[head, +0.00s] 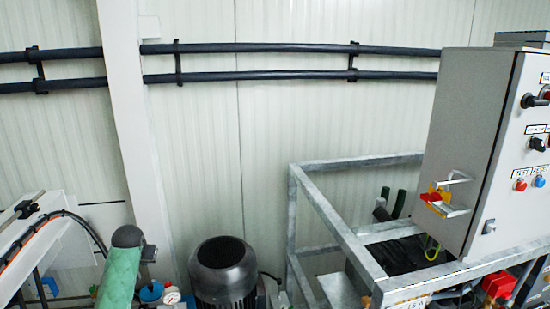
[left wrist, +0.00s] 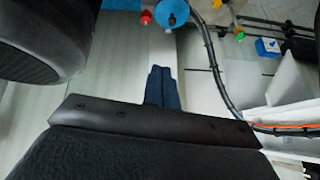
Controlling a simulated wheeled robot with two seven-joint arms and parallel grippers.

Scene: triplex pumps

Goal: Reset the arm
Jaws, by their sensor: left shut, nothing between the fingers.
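My left gripper (left wrist: 163,72) shows in the left wrist view as two dark fingers side by side, closed together with nothing between them. They point away from a black bar, part of my own gripper body, over a pale floor. In the head view I cannot clearly make out the fingers. My right gripper is in neither view.
In the head view, a grey control cabinet (head: 468,150) and galvanized frame (head: 335,215) stand right. A black motor (head: 225,272) and a green cylinder with a dark cap (head: 124,265) stand low. Black pipes (head: 250,48) cross the wall. A blue round part (left wrist: 172,12) lies beyond the fingers.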

